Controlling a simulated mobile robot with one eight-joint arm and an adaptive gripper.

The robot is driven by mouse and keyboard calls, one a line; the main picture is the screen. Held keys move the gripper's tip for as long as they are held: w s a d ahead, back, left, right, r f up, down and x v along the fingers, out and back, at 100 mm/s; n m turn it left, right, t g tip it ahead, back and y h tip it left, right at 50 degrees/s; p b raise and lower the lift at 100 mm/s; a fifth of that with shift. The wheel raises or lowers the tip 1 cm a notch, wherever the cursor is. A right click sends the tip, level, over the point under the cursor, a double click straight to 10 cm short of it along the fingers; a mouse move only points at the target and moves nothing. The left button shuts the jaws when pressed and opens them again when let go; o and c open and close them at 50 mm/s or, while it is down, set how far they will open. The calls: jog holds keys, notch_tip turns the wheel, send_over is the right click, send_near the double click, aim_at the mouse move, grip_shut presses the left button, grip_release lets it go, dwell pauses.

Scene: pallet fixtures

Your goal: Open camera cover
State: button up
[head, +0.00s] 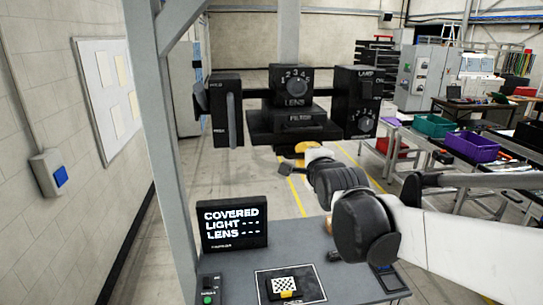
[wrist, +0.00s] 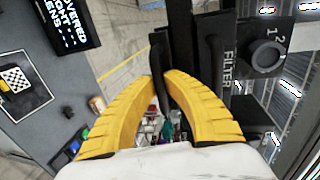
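The camera fixture is black, with a LENS dial (head: 295,82) on its upper block and a FILTER part (head: 300,118) below. The cover cannot be told apart from the other black parts. The display (head: 234,225) reads COVERED, with dashes after LIGHT and LENS. My gripper (head: 306,147) is just under the FILTER part in the head view. In the wrist view its yellow fingers (wrist: 161,74) come together on both sides of a narrow black bar (wrist: 157,52), with no visible gap. The FILTER label and a dial (wrist: 265,56) show right of them.
A slotted block (head: 227,110) and a LAMP block with a dial (head: 362,122) flank the fixture. A grey post (head: 160,150) stands at left. A grey table (head: 335,275) below carries a checkered target (head: 284,285). Benches with purple (head: 470,146) and teal bins stand at right.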

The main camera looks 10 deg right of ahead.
jog(key=p+v, duration=0.1)
jog(key=v, duration=0.2)
jog(key=f+p+v, duration=0.1)
jog(key=v, duration=0.3)
jog(key=f+p+v, duration=0.1)
jog(key=v, duration=0.3)
jog(key=shift+s, duration=0.35)
grip_shut()
jog(key=shift+s+f+p, duration=0.15)
jog(key=shift+s+p, duration=0.15)
jog(key=shift+s, duration=0.25)
jog(key=o, duration=0.7)
grip_release()
jog(key=shift+s, duration=0.1)
jog(key=v, duration=0.7)
jog(key=shift+s, duration=0.2)
